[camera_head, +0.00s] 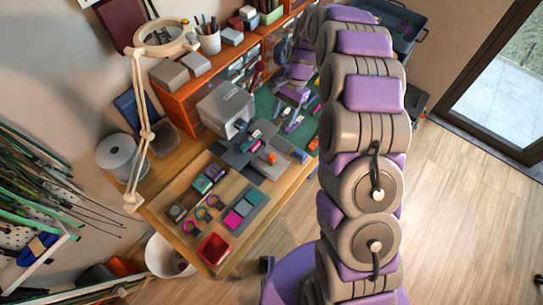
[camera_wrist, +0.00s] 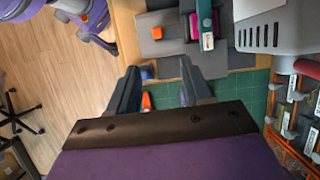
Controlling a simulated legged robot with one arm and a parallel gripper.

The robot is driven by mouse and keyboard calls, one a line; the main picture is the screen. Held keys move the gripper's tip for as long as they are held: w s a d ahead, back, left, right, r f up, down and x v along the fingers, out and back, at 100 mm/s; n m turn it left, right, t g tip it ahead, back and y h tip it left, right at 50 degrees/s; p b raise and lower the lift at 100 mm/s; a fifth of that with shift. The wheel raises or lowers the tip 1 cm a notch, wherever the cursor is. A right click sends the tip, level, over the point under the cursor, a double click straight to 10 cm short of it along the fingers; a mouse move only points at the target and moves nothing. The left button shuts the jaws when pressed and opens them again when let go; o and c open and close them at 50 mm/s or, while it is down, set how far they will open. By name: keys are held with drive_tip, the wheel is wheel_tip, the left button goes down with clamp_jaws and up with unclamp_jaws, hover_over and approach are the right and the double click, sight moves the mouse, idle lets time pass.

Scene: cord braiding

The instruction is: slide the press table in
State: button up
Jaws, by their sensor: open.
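The press (camera_head: 226,108) is a light grey boxy machine standing on the wooden workbench; its slotted housing also shows at the top right of the wrist view (camera_wrist: 275,32). Flat grey plates (camera_head: 238,158), which look like the press table, lie out in front of it. They also show at the top of the wrist view (camera_wrist: 165,42), with a small orange piece on them. A teal bar with a label (camera_wrist: 205,28) lies beside them. My gripper (camera_wrist: 160,85) is open and empty, above the bench near the plates. Whether the fingers touch anything cannot be told.
A green cutting mat (camera_wrist: 240,95) lies under my gripper, with a small orange item (camera_wrist: 146,102) between the fingers in view. A red tray (camera_head: 213,249) and colored pieces occupy the near bench end. An orange drawer unit (camera_head: 200,100) and lamp (camera_head: 147,135) stand behind.

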sight(273, 156)
drive_tip(key=b+x, duration=0.1)
drive_tip(key=x, duration=0.4)
drive_tip(key=b+x, duration=0.1)
drive_tip(key=x, duration=0.5)
drive_tip(key=b+x, duration=0.2)
drive_tip(key=x, duration=0.4)
drive_tip(key=shift+s+d+f, duration=0.1)
drive_tip(key=shift+d, duration=0.3)
clamp_jaws()
